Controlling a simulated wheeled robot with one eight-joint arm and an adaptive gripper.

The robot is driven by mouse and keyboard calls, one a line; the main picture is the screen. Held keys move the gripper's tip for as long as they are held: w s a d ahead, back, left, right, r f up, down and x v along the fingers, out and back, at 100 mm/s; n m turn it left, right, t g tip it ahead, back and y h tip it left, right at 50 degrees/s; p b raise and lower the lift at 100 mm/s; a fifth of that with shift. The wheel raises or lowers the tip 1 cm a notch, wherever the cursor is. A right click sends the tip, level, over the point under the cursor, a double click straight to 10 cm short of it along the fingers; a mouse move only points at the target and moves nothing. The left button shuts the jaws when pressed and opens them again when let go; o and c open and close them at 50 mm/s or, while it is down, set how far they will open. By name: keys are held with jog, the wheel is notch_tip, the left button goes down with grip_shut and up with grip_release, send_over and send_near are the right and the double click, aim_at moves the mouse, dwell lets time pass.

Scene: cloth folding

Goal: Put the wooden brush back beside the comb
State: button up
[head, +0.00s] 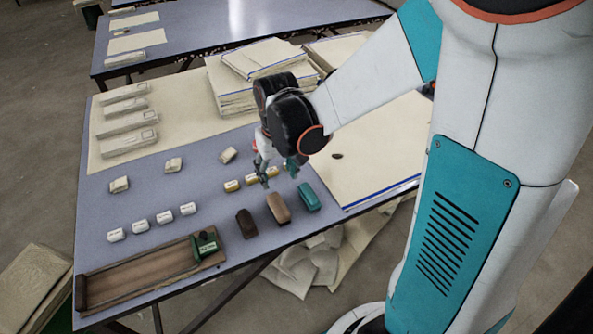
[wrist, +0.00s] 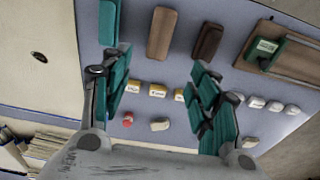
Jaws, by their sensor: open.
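Three long blocks lie side by side near the table's front edge: a dark brown one (head: 246,223), a tan wood-coloured one (head: 278,208) and a teal one (head: 308,197). The tan block looks most like the wooden brush; bristles are not visible, and I cannot tell which thing is the comb. In the wrist view the tan block (wrist: 161,33), the dark brown block (wrist: 207,42) and the teal block (wrist: 108,22) lie ahead of the fingers. My gripper (head: 278,172) is open and empty, above the table behind these blocks. Its spread fingers (wrist: 162,100) frame small yellow-labelled pieces.
A wooden board (head: 135,281) with a green box (head: 205,245) lies at the front left. Small white pieces (head: 140,226) stand in a row behind it. Folded cloth stacks (head: 245,92) fill the back. A cream sheet (head: 365,160) covers the right. A red piece (wrist: 127,119) shows in the wrist view.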

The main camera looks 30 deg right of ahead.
jog(key=s+r+t, duration=0.6)
jog(key=s+r, duration=0.7)
jog(key=r, duration=0.1)
jog(key=shift+s, duration=0.25)
jog(key=shift+f, duration=0.1)
